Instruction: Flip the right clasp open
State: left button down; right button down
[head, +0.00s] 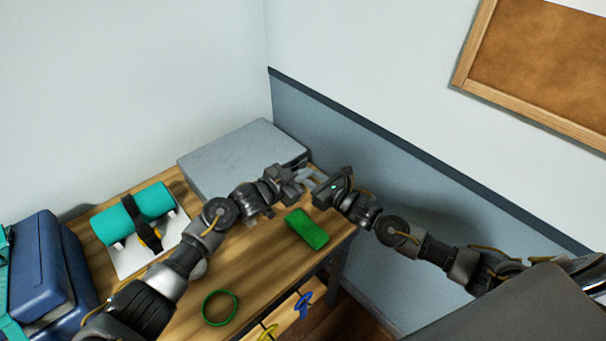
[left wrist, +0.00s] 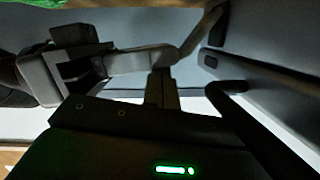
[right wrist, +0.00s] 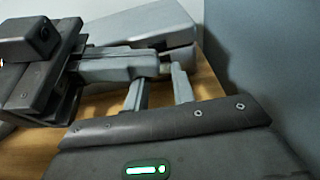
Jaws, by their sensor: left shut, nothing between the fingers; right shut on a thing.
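A closed flat grey case (head: 235,160) lies at the back of the table against the wall, and it also shows in the right wrist view (right wrist: 150,20). My left gripper (head: 304,174) is shut and empty in front of the case's right front corner. My right gripper (head: 316,184) comes in from the right and meets it there. The fingers cross or overlap closely in the right wrist view (right wrist: 156,80); I cannot tell whether they touch. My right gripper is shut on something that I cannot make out. The right clasp is not distinguishable; the grippers cover that corner.
A green block (head: 307,229) lies just below the grippers. A green ring (head: 220,308) lies near the front edge. A teal roll with a black strap (head: 147,212) sits on a white board at left, beside blue cases (head: 38,265). The wall (head: 400,165) is close at right.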

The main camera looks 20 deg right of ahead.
pick_arm(q)
jog(key=shift+f, duration=0.1)
pick_arm(e)
jog(key=shift+s+f, duration=0.1)
jog(key=shift+f, duration=0.2)
